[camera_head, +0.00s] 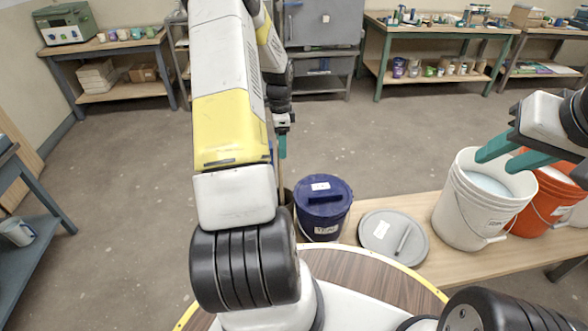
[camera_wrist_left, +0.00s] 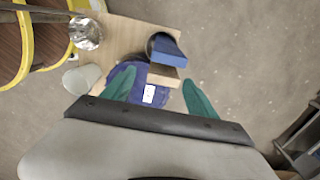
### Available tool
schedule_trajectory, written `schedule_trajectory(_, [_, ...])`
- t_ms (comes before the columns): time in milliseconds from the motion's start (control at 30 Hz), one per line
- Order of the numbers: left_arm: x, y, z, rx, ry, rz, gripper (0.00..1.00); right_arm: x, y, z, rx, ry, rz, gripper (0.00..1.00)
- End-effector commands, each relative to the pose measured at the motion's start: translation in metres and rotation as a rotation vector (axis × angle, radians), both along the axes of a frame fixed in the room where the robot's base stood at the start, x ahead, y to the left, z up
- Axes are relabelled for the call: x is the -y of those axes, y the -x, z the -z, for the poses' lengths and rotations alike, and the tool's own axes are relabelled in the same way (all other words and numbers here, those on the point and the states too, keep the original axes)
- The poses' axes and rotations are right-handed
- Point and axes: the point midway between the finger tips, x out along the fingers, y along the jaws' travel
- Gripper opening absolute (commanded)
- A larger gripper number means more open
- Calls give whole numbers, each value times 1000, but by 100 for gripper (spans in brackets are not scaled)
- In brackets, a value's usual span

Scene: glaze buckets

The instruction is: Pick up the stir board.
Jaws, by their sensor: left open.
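The stir board (camera_wrist_left: 164,76) appears to be the piece with a pale wooden face and a blue part, seen between my left fingers in the left wrist view. My left gripper (camera_wrist_left: 158,78) is open, with a teal finger on either side of it and gaps showing. In the head view my arm hides most of the left gripper; one teal finger (camera_head: 283,145) shows. A dark blue lidded bucket (camera_head: 323,212) stands just beyond; its lid (camera_wrist_left: 150,95) lies below the fingers in the wrist view. My right gripper (camera_head: 495,162) is open above the white bucket.
The wooden bench (camera_head: 446,262) carries a grey lid (camera_head: 393,238), a white bucket (camera_head: 470,215) with pale contents and an orange bucket (camera_head: 540,215). A dark container (camera_head: 287,198) is partly hidden behind my left arm. The floor behind the bench is clear.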

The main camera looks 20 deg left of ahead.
Motion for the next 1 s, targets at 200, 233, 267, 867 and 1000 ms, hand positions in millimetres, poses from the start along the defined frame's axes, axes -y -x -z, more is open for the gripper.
schedule_trajectory(200, [-1, 0, 19, -4, 1, 2, 67, 0, 0, 0, 0, 0, 0, 36])
schedule_trajectory(233, [-1, 1, 22, -5, 2, 2, 67, 0, 0, 0, 0, 0, 0, 36])
schedule_trajectory(267, [-2, 1, 25, -4, 1, 1, 67, 0, 0, 0, 0, 0, 0, 36])
schedule_trajectory(867, [-8, 0, 80, -1, 1, 0, 67, 0, 0, 0, 0, 0, 0, 36])
schedule_trajectory(1000, [-8, 0, 80, -1, 0, 0, 57, 0, 0, 0, 0, 0, 0, 36])
